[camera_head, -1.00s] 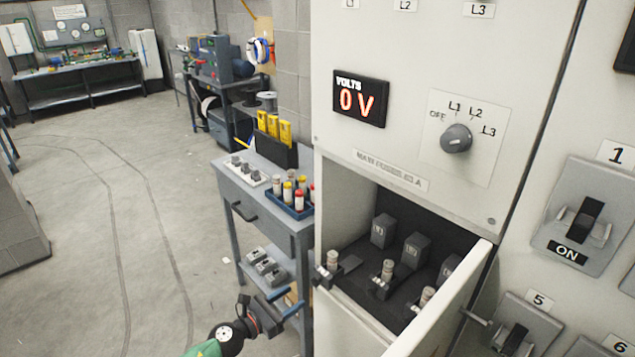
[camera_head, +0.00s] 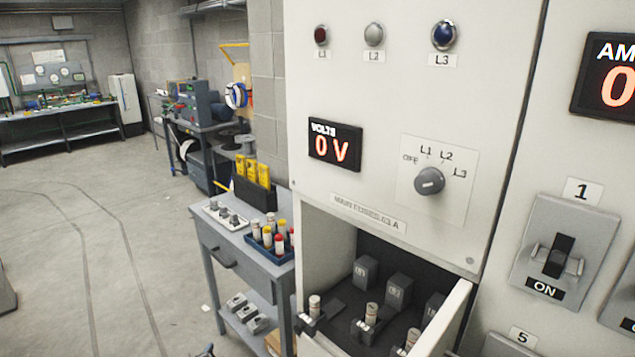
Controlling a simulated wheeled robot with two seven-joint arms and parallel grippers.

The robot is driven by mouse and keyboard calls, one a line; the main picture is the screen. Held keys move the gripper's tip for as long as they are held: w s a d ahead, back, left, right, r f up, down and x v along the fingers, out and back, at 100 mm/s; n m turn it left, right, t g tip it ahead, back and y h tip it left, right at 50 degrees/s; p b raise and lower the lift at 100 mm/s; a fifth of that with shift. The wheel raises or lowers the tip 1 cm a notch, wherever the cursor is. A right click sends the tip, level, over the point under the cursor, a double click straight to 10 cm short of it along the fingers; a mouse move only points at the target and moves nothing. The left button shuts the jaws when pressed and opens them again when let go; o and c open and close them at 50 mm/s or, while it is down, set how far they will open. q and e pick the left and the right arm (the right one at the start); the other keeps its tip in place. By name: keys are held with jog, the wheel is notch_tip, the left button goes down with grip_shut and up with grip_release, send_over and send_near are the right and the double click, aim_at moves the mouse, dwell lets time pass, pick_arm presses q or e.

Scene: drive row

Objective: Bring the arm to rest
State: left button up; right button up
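Only a small dark tip of my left gripper (camera_head: 206,350) shows at the bottom edge, left of the open fuse compartment. It is beside the lower part of the small table, and the rest is cut off. I cannot tell whether it is open or shut. My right gripper is out of view.
The white panel (camera_head: 385,90) has a meter (camera_head: 335,143) reading 0 V and a selector knob (camera_head: 429,181) near OFF. Its open compartment (camera_head: 345,290) holds fuses and grey blocks. The blue-grey table (camera_head: 240,241) carries a fuse tray (camera_head: 262,253).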

pick_arm(q)
jog(key=s+d+f+n+g+h, duration=0.1)
jog(key=s+d+f+n+g, duration=0.25)
jog(key=s+f, duration=0.5)
jog(key=s+d+f+n+g+h, duration=0.1)
jog(key=s+d+f+n+g, duration=0.2)
jog(key=s+f, duration=0.5)
jog(key=s+d+f+g, duration=0.1)
jog(key=s+d+f, duration=0.1)
jog(key=s, duration=0.5)
jog(key=s+d+f+n+g+h, duration=0.1)
jog(key=s+f, duration=0.3)
jog(key=s, duration=0.4)
jog(key=s+d+f+n+g, duration=0.1)
jog(key=s+d+f+g, duration=0.1)
jog(key=s, duration=0.6)
jog(key=shift+s+d+f+h, duration=0.15)
jog(key=shift+d+f+h, duration=0.15)
jog(key=shift+d+f, duration=0.4)
jog(key=shift+a, duration=0.15)
